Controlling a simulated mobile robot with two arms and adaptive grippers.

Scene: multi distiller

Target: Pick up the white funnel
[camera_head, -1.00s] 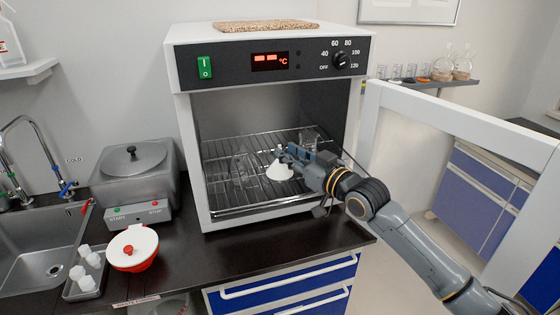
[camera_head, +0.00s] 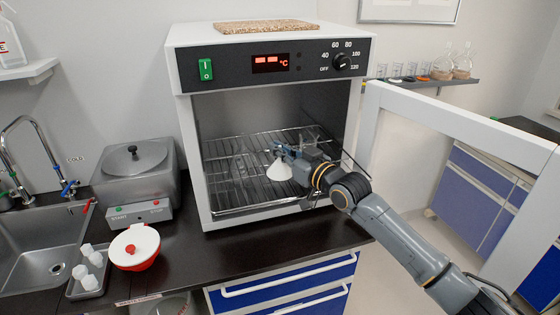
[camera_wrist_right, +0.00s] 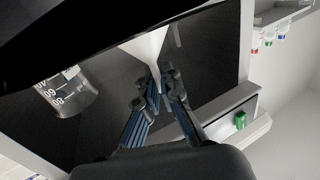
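The white funnel (camera_head: 279,170) stands wide end down on the wire rack inside the open oven, its stem pointing up. My right gripper (camera_head: 283,149) reaches in from the right at the height of the stem. In the right wrist view the funnel's cone (camera_wrist_right: 148,46) narrows toward my right gripper (camera_wrist_right: 164,84). The two fingers lie on either side of the narrow stem and look apart, with a small gap. Contact with the stem cannot be made out. My left gripper is not in view.
The oven's side walls and rack (camera_head: 235,200) surround the arm. A glass beaker (camera_wrist_right: 66,92) stands near the gripper. The oven door (camera_head: 450,118) is open at the right. A red-and-white lidded bowl (camera_head: 134,247) and a tray of white pieces (camera_head: 90,270) sit on the counter.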

